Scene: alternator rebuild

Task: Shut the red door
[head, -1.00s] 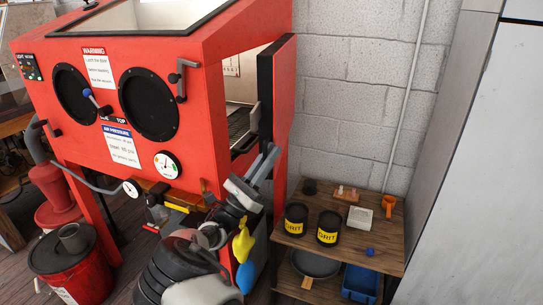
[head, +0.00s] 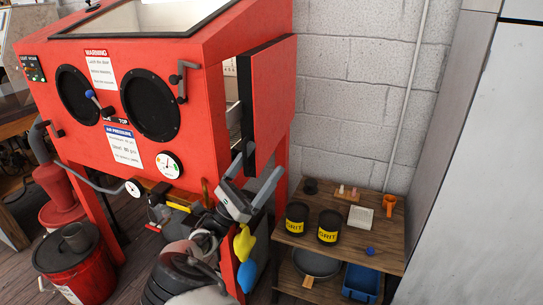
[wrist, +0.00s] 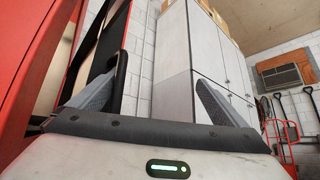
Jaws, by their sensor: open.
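The red door (head: 274,95) hangs on the right side of the red blasting cabinet (head: 212,90). It stands partly open, its outer face showing, with a dark edge on its left and a narrow gap to the cabinet. My gripper (head: 254,172) is open at the door's lower near edge, one finger to each side in the picture; I cannot tell whether they touch. In the wrist view my open fingers (wrist: 158,92) have a black bar-like handle (wrist: 121,78) close by the left one. Red surfaces fill that view's left side.
A wooden shelf stand (head: 345,227) with two black grit cans (head: 297,219), small items and a blue bin (head: 361,284) stands right of the door. A red bucket (head: 75,275) is at lower left. A block wall (head: 350,100) is behind; a pale cabinet (wrist: 185,45) shows in the wrist view.

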